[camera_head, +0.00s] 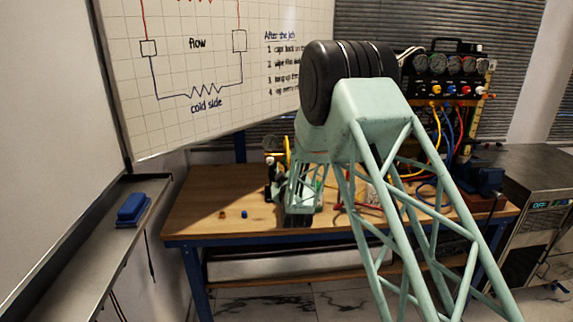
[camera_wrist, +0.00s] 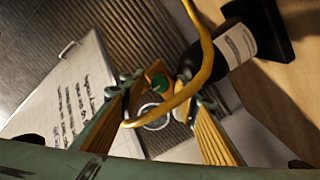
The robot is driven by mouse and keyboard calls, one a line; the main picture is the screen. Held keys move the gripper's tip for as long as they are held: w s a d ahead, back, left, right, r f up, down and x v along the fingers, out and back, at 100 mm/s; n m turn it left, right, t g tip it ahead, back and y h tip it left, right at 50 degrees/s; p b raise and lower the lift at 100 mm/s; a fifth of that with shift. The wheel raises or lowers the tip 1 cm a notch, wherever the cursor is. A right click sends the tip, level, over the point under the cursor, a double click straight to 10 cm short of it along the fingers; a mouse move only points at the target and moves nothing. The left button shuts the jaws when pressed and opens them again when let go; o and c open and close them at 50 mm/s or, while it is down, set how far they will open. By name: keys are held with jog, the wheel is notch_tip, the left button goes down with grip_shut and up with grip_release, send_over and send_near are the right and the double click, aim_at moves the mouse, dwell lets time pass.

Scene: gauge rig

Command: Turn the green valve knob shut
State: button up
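In the wrist view, the green valve knob (camera_wrist: 158,83) shows between the two fingers of my gripper (camera_wrist: 168,92). The fingers are apart, with gold inner faces and green tips, and I see clear gaps beside the knob. I cannot tell how far the knob lies beyond the fingertips. A yellow hose (camera_wrist: 205,75) curves across the view in front of part of the right finger. A round pale-rimmed part, perhaps a gauge (camera_wrist: 154,117), shows below the knob.
A black cylinder with a white label (camera_wrist: 238,44) stands close to the right finger. In the head view, a wooden bench (camera_head: 215,200) carries a small blue piece (camera_head: 244,214) at its front left. A gauge manifold (camera_head: 450,75) with coloured hoses is at the back right.

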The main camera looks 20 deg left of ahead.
jog(key=c, duration=0.8)
jog(key=shift+c, duration=0.2)
jog(key=shift+m, duration=0.5)
jog(key=m, duration=1.2)
jog(key=shift+m, duration=2.4)
